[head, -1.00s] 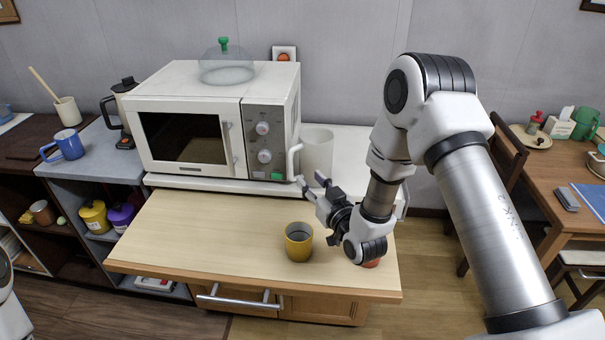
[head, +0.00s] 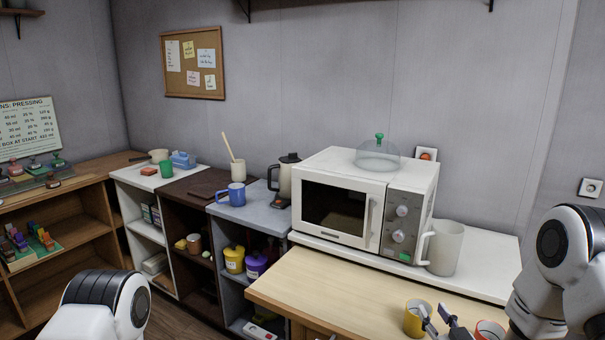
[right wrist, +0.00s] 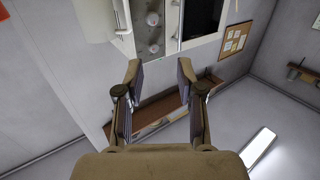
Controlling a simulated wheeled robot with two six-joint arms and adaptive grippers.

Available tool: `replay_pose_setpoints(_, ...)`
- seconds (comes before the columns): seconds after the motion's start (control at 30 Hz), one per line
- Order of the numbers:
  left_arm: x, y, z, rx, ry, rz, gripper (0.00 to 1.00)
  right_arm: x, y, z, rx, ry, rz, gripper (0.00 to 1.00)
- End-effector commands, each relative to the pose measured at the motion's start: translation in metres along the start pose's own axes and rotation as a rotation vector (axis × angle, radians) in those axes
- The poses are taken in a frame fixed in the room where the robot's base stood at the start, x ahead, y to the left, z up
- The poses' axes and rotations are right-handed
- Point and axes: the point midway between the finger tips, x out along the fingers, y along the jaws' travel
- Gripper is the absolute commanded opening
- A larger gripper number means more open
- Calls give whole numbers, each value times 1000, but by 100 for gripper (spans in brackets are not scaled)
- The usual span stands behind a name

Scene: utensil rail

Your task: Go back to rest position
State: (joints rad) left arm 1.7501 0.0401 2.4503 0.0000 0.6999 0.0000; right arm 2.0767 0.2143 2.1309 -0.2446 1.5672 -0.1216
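My right gripper (head: 440,322) shows at the lower right of the head view, its fingertips beside a yellow cup. In the right wrist view its two fingers (right wrist: 158,85) stand apart with nothing between them. The white microwave (right wrist: 165,25) shows beyond the fingers there. My right arm (head: 570,260) reaches in from the right edge. At the lower left of the head view only a link of my left arm (head: 100,305) shows. The left gripper is outside the picture.
The white microwave (head: 340,205) stands on the counter with a glass dome on top. A white pitcher (head: 445,250) is at its right. The yellow cup (head: 414,318) and a red cup (head: 489,330) stand on the wooden top (head: 320,290). A blue mug (head: 232,195) stands farther left.

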Motion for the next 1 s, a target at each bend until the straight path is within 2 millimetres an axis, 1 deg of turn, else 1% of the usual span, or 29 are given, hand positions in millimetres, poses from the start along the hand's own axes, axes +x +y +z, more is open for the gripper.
replay_pose_setpoints(0.03,0,0,0,0,1,0,85,-3,-4,11,-2,-22,-7,38)
replay_pose_setpoints(0.17,0,0,0,0,1,0,85,-15,-12,39,-5,-84,-21,38)
replay_pose_setpoints(0.27,0,0,0,0,1,0,85,-28,-20,66,-7,-156,-30,38)
replay_pose_setpoints(0.37,0,0,0,0,1,0,85,-47,-28,98,-6,-259,-39,38)
replay_pose_setpoints(0.4,0,0,0,0,0,0,85,-56,-31,113,-5,-310,-41,38)
replay_pose_setpoints(0.47,0,0,0,0,0,0,85,-72,-36,135,-4,-392,-45,38)
replay_pose_setpoints(0.5,0,0,0,0,0,0,85,-86,-39,151,-2,-457,-48,38)
replay_pose_setpoints(0.57,0,0,0,0,0,0,85,-109,-44,177,1,-564,-49,38)
replay_pose_setpoints(0.6,0,0,0,0,0,0,85,-131,-48,196,5,-659,-50,38)
replay_pose_setpoints(0.63,0,0,0,0,0,0,85,-148,-50,210,8,-729,-48,38)
replay_pose_setpoints(0.67,0,0,0,0,0,0,85,-170,-52,225,12,-817,-46,38)
replay_pose_setpoints(0.7,0,0,0,0,0,0,85,-199,-55,242,17,-934,-39,38)
replay_pose_setpoints(0.73,0,0,0,0,0,0,85,-223,-56,253,21,-1022,-33,38)
replay_pose_setpoints(0.77,0,0,0,0,0,0,85,-245,-57,260,27,-1107,-23,38)
replay_pose_setpoints(0.8,0,0,0,0,0,0,85,-273,-58,268,35,-1213,-9,38)
replay_pose_setpoints(0.9,0,0,0,0,0,0,85,-324,-57,272,64,-1419,38,38)
replay_pose_setpoints(0.93,0,0,0,0,0,0,85,-331,-56,272,69,-1448,46,38)
replay_pose_setpoints(1.0,0,0,0,0,0,0,85,-331,-56,272,69,-1448,46,38)
